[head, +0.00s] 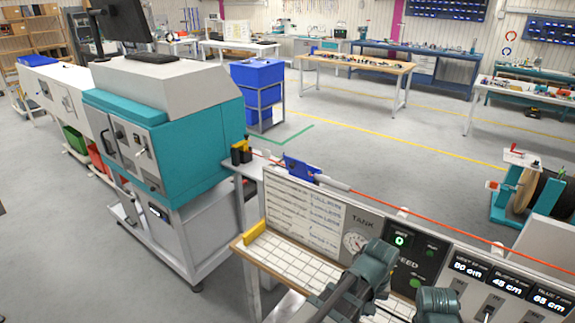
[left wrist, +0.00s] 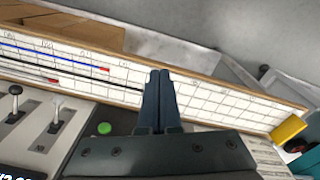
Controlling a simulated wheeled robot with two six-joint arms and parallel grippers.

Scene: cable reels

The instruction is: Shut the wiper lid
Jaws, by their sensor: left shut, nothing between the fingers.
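The wiper appears to be the small blue housing (head: 300,168) on the orange cable, behind the panel, in the head view. A blue plate on it stands tilted, so its lid looks open; fine detail is too small to tell. My left gripper (head: 318,305) is in front of the panel, over the white gridded board, well apart from the wiper. In the left wrist view its two dark fingers (left wrist: 160,85) are together, with nothing between them. The wiper does not show in the left wrist view. My right gripper is not seen.
The gridded board (head: 287,258) has a yellow block (head: 255,230) at its left end. A teal machine (head: 180,150) stands left. Open floor lies behind.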

